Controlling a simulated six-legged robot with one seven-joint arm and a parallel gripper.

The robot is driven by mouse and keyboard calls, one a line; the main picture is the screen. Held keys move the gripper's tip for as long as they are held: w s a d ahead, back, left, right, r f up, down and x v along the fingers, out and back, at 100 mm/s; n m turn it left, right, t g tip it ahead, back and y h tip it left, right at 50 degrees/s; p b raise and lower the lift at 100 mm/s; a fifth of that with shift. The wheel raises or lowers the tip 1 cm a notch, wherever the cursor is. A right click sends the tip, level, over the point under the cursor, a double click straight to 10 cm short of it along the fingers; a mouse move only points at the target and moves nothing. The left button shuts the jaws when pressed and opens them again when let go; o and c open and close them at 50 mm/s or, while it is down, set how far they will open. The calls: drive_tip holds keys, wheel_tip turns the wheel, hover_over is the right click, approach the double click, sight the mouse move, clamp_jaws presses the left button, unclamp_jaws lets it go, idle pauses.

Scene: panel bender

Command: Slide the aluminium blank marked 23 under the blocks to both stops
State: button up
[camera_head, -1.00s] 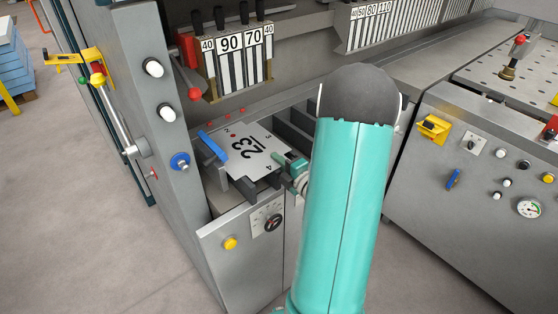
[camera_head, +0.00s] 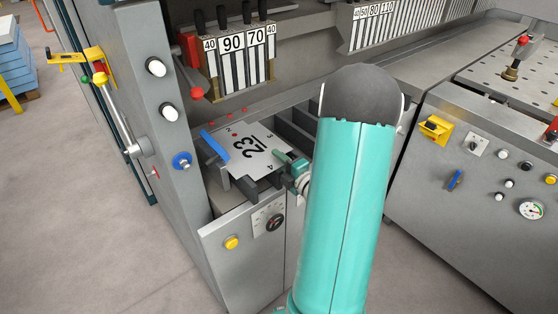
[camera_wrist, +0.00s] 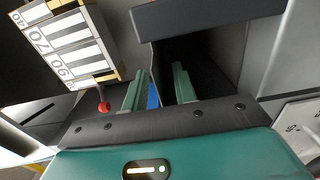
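The aluminium blank marked 23 (camera_head: 268,141) lies flat on dark supports below the numbered blocks (camera_head: 233,58), with small numbers and a red dot near its corners. A blue bar (camera_head: 214,146) stands along its left edge; I cannot tell whether they touch. My gripper (camera_head: 284,158) is low at the blank's right side, partly hidden by my arm. In the wrist view its green fingers (camera_wrist: 160,88) are apart, with a dark gap and a bit of blue between them. The numbered blocks (camera_wrist: 66,45) show there at upper left. Contact between fingers and blank cannot be told.
The front panel (camera_head: 245,250) has a yellow button and a dial. Dark slots (camera_head: 300,122) lie behind my gripper. A second cabinet (camera_head: 470,190) stands at right.

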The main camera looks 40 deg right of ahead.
drive_tip(key=s+a, duration=0.1)
drive_tip(key=s, duration=1.2)
drive_tip(key=shift+s+a, duration=0.3)
drive_tip(key=w+a+r+n+g+y, duration=0.1)
drive_tip(key=w+a+r+n+y, duration=0.1)
drive_tip(key=w+a+n+y, duration=0.3)
drive_tip(key=w+a+r+n+g+y, duration=0.1)
drive_tip(key=a+r+n+g+y, duration=0.15)
drive_tip(key=a+n, duration=0.45)
drive_tip(key=s+a+r+n+g+y, duration=0.2)
drive_tip(key=a+n+g+y, duration=0.2)
drive_tip(key=a+n+g, duration=0.9)
drive_tip(key=s+a+r+n+t+h, duration=0.2)
drive_tip(key=a+r+n+h, duration=0.1)
drive_tip(key=n, duration=1.2)
drive_tip(key=s+a+r+n+t+h, duration=0.2)
drive_tip(key=r+n+h, duration=0.4)
drive_tip(key=n, duration=0.9)
drive_tip(key=shift+a+r+h, duration=0.2)
drive_tip(key=shift+a+h, duration=0.15)
drive_tip(key=shift+a, duration=0.55)
